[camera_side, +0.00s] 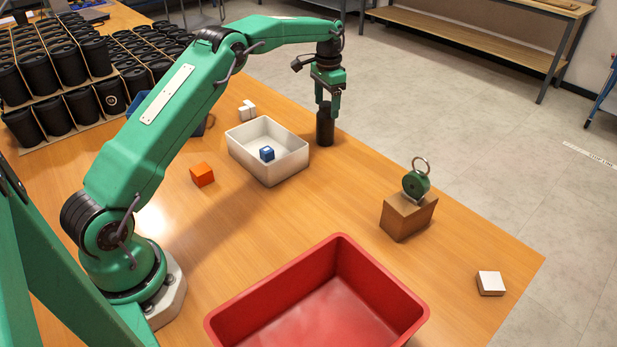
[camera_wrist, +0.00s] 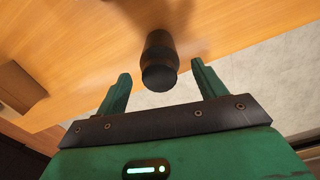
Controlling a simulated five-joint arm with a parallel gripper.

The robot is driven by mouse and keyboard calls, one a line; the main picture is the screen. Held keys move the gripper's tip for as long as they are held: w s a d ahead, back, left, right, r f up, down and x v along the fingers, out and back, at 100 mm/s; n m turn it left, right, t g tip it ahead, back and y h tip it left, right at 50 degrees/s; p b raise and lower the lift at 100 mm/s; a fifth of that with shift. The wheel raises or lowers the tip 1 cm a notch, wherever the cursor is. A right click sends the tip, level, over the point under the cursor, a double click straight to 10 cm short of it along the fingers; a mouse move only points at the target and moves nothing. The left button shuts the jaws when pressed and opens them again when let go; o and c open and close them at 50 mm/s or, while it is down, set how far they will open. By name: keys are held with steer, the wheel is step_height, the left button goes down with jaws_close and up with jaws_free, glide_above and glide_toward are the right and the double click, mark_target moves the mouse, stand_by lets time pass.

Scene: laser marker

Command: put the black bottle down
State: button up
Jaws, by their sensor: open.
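The black bottle (camera_side: 325,127) stands upright on the wooden table near its far edge, just right of the white bin. My gripper (camera_side: 328,100) is above it, pointing down, with its fingers at the height of the bottle's top. In the wrist view the bottle (camera_wrist: 159,62) shows between the two green fingers of my gripper (camera_wrist: 160,85), with a gap on each side. The jaws are open and do not visibly touch it.
A red bin (camera_side: 385,285) stands at the front. A brown block (camera_side: 405,219) bears a green ringed object (camera_side: 416,184). An orange cube (camera_side: 202,174) and a white block (camera_side: 490,283) lie on the table. Several black cups stand back left.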

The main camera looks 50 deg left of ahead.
step_height(320, 180, up, 9)
steer(key=shift+f, duration=0.1)
stand_by(0.3)
stand_by(0.4)
steer(key=s+d+r+n+t, duration=0.1)
steer(key=s+d+r, duration=0.4)
steer(key=s+r, duration=0.25)
steer(key=s+d+r+t, duration=0.2)
steer(key=s+d+r, duration=0.35)
steer(key=s, duration=0.35)
steer(key=s+d+f+t, duration=0.1)
steer(key=s+d+f, duration=0.1)
steer(key=s, duration=0.9)
steer(key=s+d+f+n+t, duration=0.1)
steer(key=s+f, duration=0.4)
steer(key=s, duration=0.6)
steer(key=shift+s+d+f+n+t, duration=0.3)
steer(key=shift+s+d, duration=0.1)
steer(key=shift+d, duration=0.3)
